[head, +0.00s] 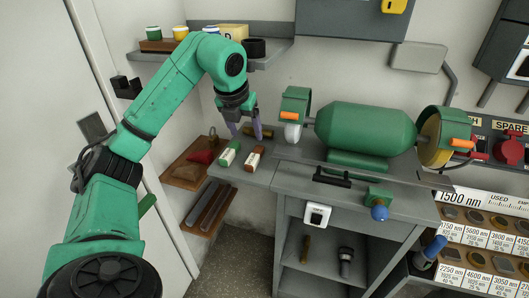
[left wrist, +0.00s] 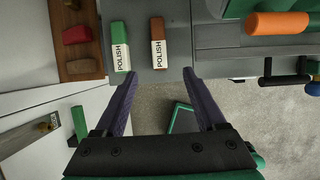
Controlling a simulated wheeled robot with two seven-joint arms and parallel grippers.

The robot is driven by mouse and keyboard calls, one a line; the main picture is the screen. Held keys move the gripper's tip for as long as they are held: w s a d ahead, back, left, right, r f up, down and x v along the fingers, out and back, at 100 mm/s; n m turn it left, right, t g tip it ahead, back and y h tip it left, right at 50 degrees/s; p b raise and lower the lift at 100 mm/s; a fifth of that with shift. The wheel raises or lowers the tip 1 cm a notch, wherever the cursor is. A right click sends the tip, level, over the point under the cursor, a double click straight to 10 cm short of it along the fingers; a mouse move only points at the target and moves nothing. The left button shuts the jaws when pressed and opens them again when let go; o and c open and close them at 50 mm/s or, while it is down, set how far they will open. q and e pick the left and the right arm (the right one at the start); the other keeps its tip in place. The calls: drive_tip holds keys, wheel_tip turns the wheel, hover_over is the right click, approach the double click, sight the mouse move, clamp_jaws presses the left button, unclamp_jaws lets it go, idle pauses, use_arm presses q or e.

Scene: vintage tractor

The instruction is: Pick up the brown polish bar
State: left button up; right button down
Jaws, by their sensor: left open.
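The brown polish bar (head: 254,158) lies on the left end of the grey bench, with a white label. In the left wrist view the brown polish bar (left wrist: 158,35) has its white POLISH label facing up. A green polish bar (head: 228,156) lies just left of it, with a gap between them. My left gripper (head: 245,131) is open and empty above the bars. In the left wrist view the left gripper (left wrist: 160,75) has its purple fingers spread, with the brown bar beyond the fingertips, roughly centred between them. My right gripper is in neither view.
The bench grinder (head: 366,128) with an orange-handled wheel guard stands right of the bars. A wooden tray (head: 185,172) with a red piece lies left. A wall shelf (head: 272,47) with jars is behind the gripper.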

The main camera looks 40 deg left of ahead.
use_arm(q)
approach(252, 158)
drive_tip(key=shift+a+x, duration=0.2)
drive_tip(key=shift+x, duration=1)
drive_tip(key=x, duration=0.1)
drive_tip(key=p+x, duration=0.1)
drive_tip(key=x, duration=0.1)
drive_tip(key=shift+w+d+f+p, duration=0.2)
drive_tip(key=shift+w+f+p, duration=0.05)
drive_tip(key=shift+f+p, duration=0.15)
drive_tip(key=shift+x, duration=1.15)
drive_tip(key=shift+a+f, duration=0.1)
drive_tip(key=shift+f, duration=0.05)
drive_tip(key=c, duration=0.3)
clamp_jaws()
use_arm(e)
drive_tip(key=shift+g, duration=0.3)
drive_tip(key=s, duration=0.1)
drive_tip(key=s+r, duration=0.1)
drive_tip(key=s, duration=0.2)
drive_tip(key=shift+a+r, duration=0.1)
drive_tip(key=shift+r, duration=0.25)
